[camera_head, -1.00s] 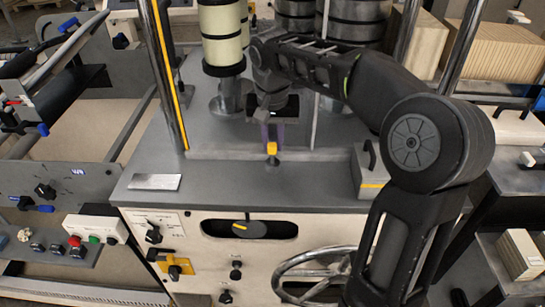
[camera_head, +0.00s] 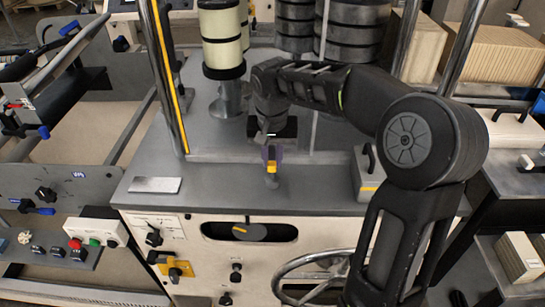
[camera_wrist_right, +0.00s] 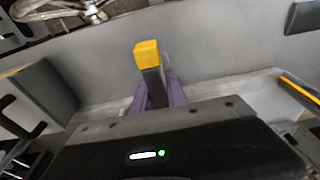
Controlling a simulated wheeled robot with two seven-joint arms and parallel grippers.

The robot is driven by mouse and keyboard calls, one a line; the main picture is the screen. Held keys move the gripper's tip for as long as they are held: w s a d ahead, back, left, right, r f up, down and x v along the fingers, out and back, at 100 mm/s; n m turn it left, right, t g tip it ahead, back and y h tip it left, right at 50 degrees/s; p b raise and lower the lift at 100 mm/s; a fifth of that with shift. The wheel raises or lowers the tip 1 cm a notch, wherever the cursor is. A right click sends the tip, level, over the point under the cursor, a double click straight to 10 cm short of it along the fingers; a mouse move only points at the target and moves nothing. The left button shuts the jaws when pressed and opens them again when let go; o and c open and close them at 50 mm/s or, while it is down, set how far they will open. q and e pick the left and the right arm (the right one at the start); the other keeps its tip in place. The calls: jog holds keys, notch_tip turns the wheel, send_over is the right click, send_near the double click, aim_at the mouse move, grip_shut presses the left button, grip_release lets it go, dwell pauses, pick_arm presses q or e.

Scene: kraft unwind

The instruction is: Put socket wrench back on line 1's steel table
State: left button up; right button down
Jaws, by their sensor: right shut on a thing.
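The socket wrench shows as a yellow end (camera_head: 273,163) on a dark shaft, over the front part of the grey metal top (camera_head: 225,190). In the right wrist view its yellow end (camera_wrist_right: 147,54) and dark shaft stand out between purple fingers. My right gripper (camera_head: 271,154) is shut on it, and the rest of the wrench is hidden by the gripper. I cannot tell whether the wrench touches the surface. My left gripper is not in view. I cannot tell which surface is line 1's steel table.
A flat metal plate (camera_head: 155,185) lies on the top's front left. A grey box with a black handle (camera_head: 367,178) stands at right. Upright posts, including a yellow-striped one (camera_head: 169,75), and a cream roller (camera_head: 222,42) stand around. A handwheel (camera_head: 315,262) is below.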

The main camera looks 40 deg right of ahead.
jog(key=shift+f, duration=0.2)
jog(key=c, duration=1.3)
grip_release()
jog(key=shift+r, duration=0.1)
jog(key=shift+r, duration=0.15)
jog(key=r, duration=0.7)
jog(key=shift+s+a+r, duration=0.35)
jog(key=shift+s, duration=0.05)
jog(key=r, duration=0.3)
jog(key=shift+s+a+r+p, duration=0.15)
jog(key=shift+s+p, duration=0.1)
jog(key=shift+p, duration=0.15)
jog(key=shift+s+r, duration=0.1)
jog(key=shift+r, duration=0.35)
